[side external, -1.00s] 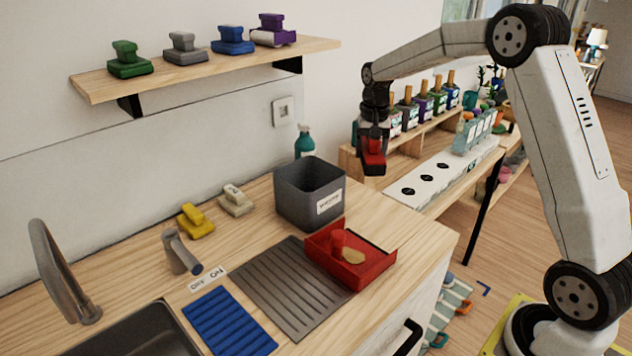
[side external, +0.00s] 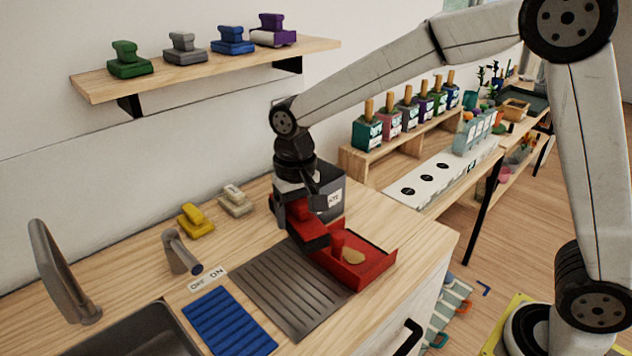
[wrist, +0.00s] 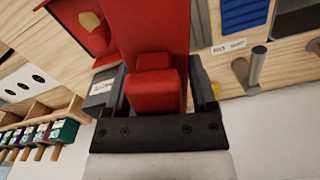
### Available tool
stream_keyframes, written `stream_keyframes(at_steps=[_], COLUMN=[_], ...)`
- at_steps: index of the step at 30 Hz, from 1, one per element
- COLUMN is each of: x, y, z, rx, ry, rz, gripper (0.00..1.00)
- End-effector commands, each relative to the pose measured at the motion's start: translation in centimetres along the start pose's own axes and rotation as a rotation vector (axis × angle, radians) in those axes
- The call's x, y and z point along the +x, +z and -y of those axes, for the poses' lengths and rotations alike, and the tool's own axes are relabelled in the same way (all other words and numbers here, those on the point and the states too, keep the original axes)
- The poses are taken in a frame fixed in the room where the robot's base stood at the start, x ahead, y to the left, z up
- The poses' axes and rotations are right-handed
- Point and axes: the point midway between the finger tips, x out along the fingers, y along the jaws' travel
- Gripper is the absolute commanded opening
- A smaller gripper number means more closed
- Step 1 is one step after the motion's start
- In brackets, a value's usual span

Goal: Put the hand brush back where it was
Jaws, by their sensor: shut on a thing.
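My gripper (side external: 297,208) is shut on a red hand brush (side external: 309,236), held by its raised handle block. The brush is above the counter, just left of the red dustpan (side external: 378,268), and overlaps its left edge in the side view; I cannot tell whether they touch. In the wrist view the brush (wrist: 152,88) sits between the jaws. The dustpan (wrist: 78,32) shows beyond it, at upper left, with a tan piece (wrist: 90,21) inside. In the side view a red upright part (side external: 338,241) stands in the dustpan beside the tan piece (side external: 353,257).
A grey bin (side external: 331,190) stands right behind my gripper. A grey ribbed mat (side external: 287,290), blue mat (side external: 229,322), tap (side external: 62,275) and sink lie left. Yellow (side external: 196,220) and cream (side external: 235,201) brushes lie at the back. Several brushes stand on the wall shelf (side external: 208,68).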

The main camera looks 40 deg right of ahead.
Motion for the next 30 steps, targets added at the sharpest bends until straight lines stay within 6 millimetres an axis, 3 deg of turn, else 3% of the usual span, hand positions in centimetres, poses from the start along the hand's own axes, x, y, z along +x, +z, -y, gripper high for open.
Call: stream_keyframes(at_steps=[6, 18, 25, 30], x=[0.1, 0.3, 3.7, 5.0], y=[5.2, 11.2, 11.1, 11.0], z=[4.2, 7.4, 7.3, 7.3], rx=[-0.126, -0.257, -0.253, -0.253], ry=[-0.001, -0.001, 0.002, 0.0], rz=[-0.001, -0.001, 0.003, 0.0], gripper=[0.18, 0.18, 0.18, 0.18])
